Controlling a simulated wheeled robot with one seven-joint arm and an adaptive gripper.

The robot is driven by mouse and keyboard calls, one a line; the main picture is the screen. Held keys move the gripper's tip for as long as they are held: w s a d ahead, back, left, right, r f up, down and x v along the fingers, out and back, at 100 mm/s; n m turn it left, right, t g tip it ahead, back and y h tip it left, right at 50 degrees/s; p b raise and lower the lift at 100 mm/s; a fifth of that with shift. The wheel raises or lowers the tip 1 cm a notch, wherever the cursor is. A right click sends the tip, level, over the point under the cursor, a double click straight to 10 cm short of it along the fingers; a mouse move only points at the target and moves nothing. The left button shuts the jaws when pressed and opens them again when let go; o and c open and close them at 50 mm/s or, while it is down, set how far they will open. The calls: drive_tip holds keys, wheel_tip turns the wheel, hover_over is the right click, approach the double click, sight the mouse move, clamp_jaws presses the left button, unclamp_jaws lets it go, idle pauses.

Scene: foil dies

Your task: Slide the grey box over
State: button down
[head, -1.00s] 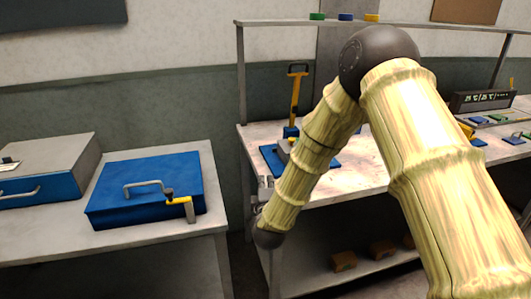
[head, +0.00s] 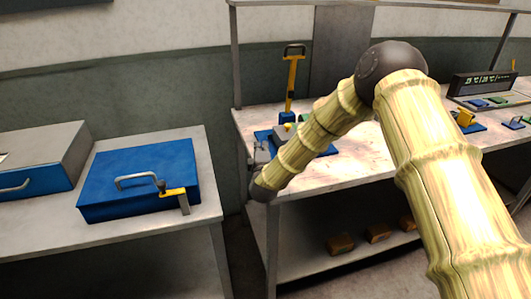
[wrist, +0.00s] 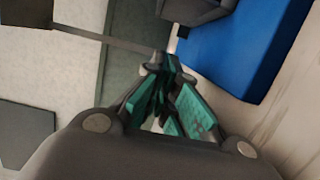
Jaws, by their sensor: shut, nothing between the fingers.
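A grey block (head: 283,137) sits on a blue base plate (head: 329,151) on the workbench, partly hidden by my forearm. A yellow lever (head: 291,80) stands upright behind it. My gripper (head: 258,150) is at the bench's front left corner, left of the plate. In the wrist view its teal-padded fingers (wrist: 163,68) are shut and empty. That view also shows a dark grey block (wrist: 195,8) on the blue plate (wrist: 237,45), close beyond the fingertips. I cannot tell whether they touch. Another box with a grey top (head: 48,143) and blue front stands at far left.
A blue case (head: 140,170) with a handle and yellow latch lies on the left table (head: 70,235). Several brown blocks lie on the bench's lower shelf (head: 300,262). A dark display (head: 483,83) and small blue-based parts sit at right. A gap separates table and bench.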

sight(272, 154)
drive_tip(key=shift+w+d+p, duration=0.15)
drive_tip(key=shift+w+d, duration=0.1)
drive_tip(key=shift+d, duration=0.4)
drive_tip(key=shift+w+d+p, duration=0.2)
drive_tip(key=shift+w+d, duration=0.05)
drive_tip(key=shift+d, duration=0.35)
drive_tip(key=shift+w+d+p, duration=0.15)
drive_tip(key=shift+w+d, duration=0.1)
drive_tip(key=shift+d, duration=0.4)
drive_tip(key=shift+d+f, duration=0.1)
